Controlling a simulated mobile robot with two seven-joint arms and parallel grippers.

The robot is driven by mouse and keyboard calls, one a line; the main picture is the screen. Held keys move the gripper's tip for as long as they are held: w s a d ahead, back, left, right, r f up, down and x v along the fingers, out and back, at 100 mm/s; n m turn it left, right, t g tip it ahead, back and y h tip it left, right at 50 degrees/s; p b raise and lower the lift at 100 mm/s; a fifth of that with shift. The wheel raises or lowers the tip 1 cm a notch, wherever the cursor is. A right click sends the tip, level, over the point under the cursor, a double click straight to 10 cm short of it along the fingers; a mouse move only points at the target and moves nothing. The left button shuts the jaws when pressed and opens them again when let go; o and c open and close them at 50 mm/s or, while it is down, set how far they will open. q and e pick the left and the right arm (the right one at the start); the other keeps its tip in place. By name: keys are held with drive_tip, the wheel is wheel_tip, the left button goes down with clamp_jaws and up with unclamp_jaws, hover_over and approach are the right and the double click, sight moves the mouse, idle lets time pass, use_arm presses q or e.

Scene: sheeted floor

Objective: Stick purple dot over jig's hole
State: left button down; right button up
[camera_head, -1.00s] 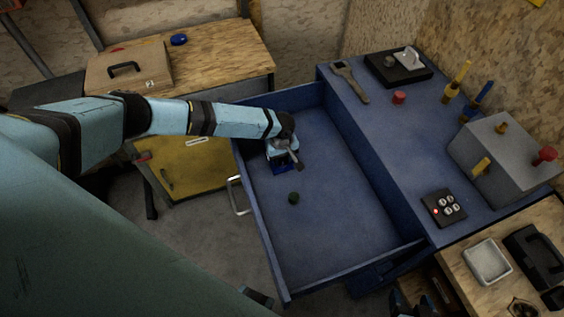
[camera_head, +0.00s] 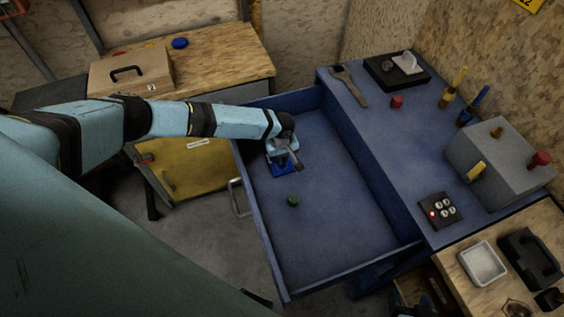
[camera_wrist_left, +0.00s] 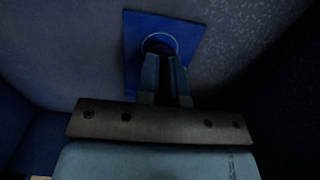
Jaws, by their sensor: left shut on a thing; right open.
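The jig is a flat blue square plate (camera_head: 284,168) on the floor of the open blue drawer. In the left wrist view the jig (camera_wrist_left: 134,40) has a pale ring around a round hole (camera_wrist_left: 160,40). My left gripper (camera_head: 290,163) is over the jig, its fingers pointing down at the ring. It also shows in the left wrist view (camera_wrist_left: 165,62), shut on a small dark purple piece (camera_wrist_left: 158,46), the purple dot, mostly hidden by the fingers. I cannot tell whether it touches the jig.
The blue worktop (camera_head: 385,145) on the right holds a wrench, a grey box (camera_head: 500,165) and a button panel (camera_head: 439,210).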

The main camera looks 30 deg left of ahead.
use_arm(q)
drive_tip(key=shift+r+p, duration=1.45)
drive_tip(key=shift+p, duration=0.05)
drive_tip(key=shift+r, duration=0.1)
drive_tip(key=shift+r+p, duration=0.65)
drive_tip(key=shift+p, duration=0.2)
wheel_tip(320, 180, up, 2)
drive_tip(key=shift+r+p, duration=0.1)
drive_tip(key=shift+p, duration=1.15)
drive_tip(key=shift+r, duration=0.15)
